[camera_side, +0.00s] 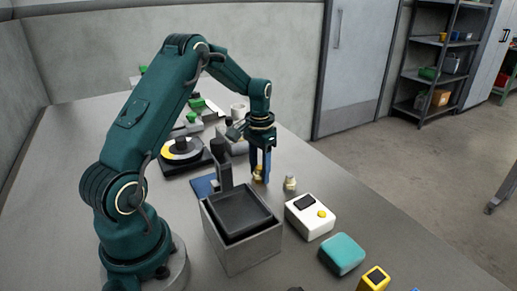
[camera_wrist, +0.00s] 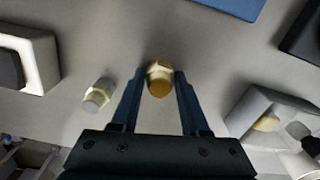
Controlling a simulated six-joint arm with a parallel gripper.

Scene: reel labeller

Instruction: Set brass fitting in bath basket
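A brass fitting (camera_wrist: 160,80) with a pale upper band sits between the two fingertips of my gripper (camera_wrist: 161,76). The fingers appear to touch it on both sides. In the side view, the gripper (camera_side: 261,170) points down with the fitting (camera_side: 258,177) at its tips, low over the table. I cannot tell whether it is clear of the surface. A grey open box (camera_side: 248,257) with a dark inner tray (camera_side: 240,211) stands in front of the gripper. This may be the bath and its basket. Nothing shows in the tray.
A second fitting (camera_side: 290,183), silver and brass, stands beside the gripper; it shows left in the wrist view (camera_wrist: 98,95).

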